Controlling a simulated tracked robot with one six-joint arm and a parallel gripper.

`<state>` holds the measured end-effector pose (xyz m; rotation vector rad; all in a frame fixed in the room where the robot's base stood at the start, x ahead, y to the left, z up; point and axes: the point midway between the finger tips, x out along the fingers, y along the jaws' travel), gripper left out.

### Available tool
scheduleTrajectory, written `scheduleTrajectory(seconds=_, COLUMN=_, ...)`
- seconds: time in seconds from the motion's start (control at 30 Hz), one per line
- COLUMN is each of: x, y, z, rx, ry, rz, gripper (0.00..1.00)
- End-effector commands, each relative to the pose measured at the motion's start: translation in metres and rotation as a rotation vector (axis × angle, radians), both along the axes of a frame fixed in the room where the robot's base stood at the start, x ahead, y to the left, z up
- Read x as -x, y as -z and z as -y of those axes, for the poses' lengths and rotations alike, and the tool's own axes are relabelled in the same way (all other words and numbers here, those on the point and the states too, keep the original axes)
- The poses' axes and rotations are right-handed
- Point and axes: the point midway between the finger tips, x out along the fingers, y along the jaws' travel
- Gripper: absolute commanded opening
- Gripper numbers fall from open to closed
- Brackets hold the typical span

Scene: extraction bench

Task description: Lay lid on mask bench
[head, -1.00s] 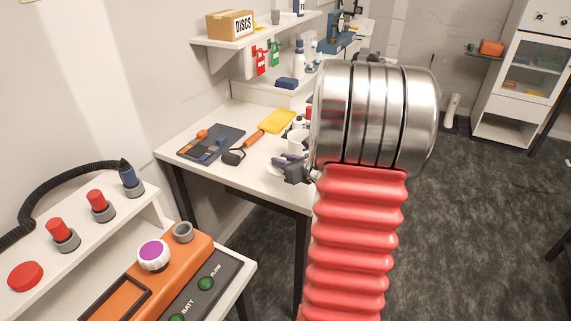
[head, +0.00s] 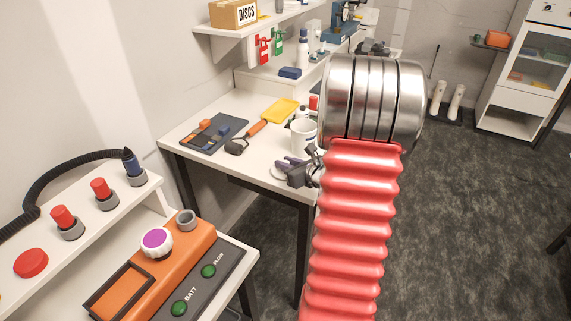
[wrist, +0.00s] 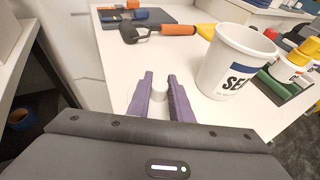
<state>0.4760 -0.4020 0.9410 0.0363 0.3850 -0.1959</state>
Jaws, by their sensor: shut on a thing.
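My gripper (wrist: 160,97) has purple fingers. They are shut on a small pale grey round piece (wrist: 160,90), which looks like the lid; the fingers hide much of it. In the head view my gripper (head: 290,164) is at the near edge of the white bench (head: 255,160), just left of my arm. A pale disc edge (head: 280,171) shows beside its fingers. I cannot tell whether the piece touches the bench top. No label shows which surface is the mask bench.
A white cup (wrist: 235,62) stands close right of my fingers. A hammer-like tool with orange handle (wrist: 178,29), a dark tray (head: 213,132) and a yellow tray (head: 281,110) lie farther back. An orange unit (head: 155,262) stands on the near left bench.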

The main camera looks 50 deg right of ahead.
Motion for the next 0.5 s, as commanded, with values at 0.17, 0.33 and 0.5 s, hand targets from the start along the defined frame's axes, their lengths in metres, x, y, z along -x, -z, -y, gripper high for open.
scheduleTrajectory(seconds=0.17, x=-0.0001, y=-0.0005, z=-0.0001, rx=0.0, ry=0.0, rz=0.001, gripper=0.0)
scheduleTrajectory(seconds=0.33, x=0.0, y=0.0013, z=-0.0001, rx=0.0, ry=0.0, rz=0.0, gripper=0.23)
scheduleTrajectory(seconds=0.5, x=-0.0001, y=0.0012, z=-0.0001, rx=0.0, ry=0.0, rz=0.0, gripper=0.34)
